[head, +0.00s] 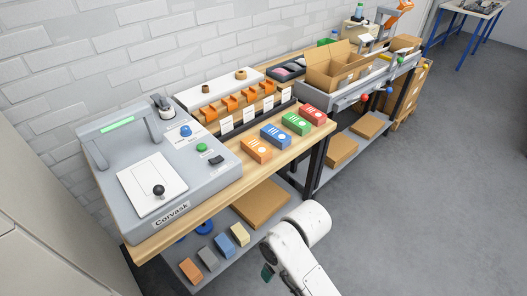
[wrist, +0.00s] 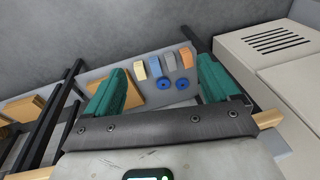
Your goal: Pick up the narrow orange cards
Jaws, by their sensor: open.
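An orange card pack (head: 256,149) with white markings lies on the wooden bench, at the left end of a row with a blue pack (head: 276,136), a green pack (head: 296,123) and a red pack (head: 313,115). A plain orange block (head: 190,270) stands on the lower shelf; it also shows in the wrist view (wrist: 186,58). I cannot tell whether it is cards. My gripper (wrist: 162,66) is open and empty, its teal fingers apart, with the lower shelf beyond. In the head view only a teal bit shows, right of the shelf and below the bench top.
A grey machine (head: 205,172) fills the bench's left end. Orange holders (head: 231,104) stand behind the packs. Grey, blue and tan blocks (head: 239,234), blue rings (wrist: 164,84) and a cardboard box (head: 262,203) are on the lower shelf. The floor (head: 420,180) at right is clear.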

